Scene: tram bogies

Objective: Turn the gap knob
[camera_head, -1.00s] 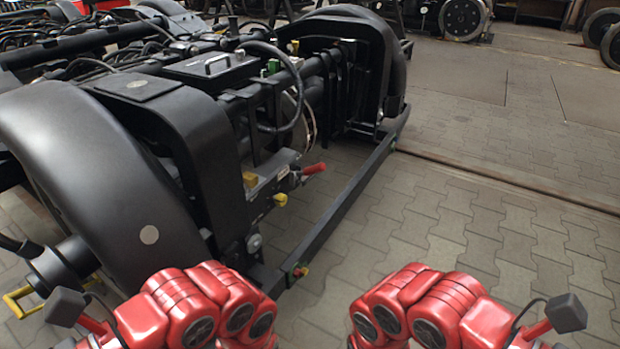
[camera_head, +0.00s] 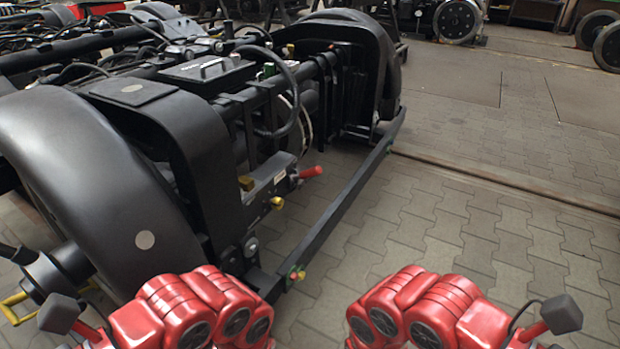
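A black tram bogie (camera_head: 195,160) fills the left half of the head view. I cannot tell for certain which part is the gap knob. A small yellow knob (camera_head: 277,203) sits on the side of a grey unit (camera_head: 262,195), below a red handle (camera_head: 311,172) that points right. A small red, green and yellow fitting (camera_head: 297,274) sits at the near end of the long lower bar (camera_head: 345,205). My two red arms show at the bottom edge, one on each side. Both grippers are out of view.
Paved floor (camera_head: 460,240) is open to the right of the bogie. A floor rail (camera_head: 500,182) runs across it to the right. Loose wheels (camera_head: 607,45) stand at the far right. A rounded black cover (camera_head: 85,170) and a yellow bracket (camera_head: 15,308) are at the left.

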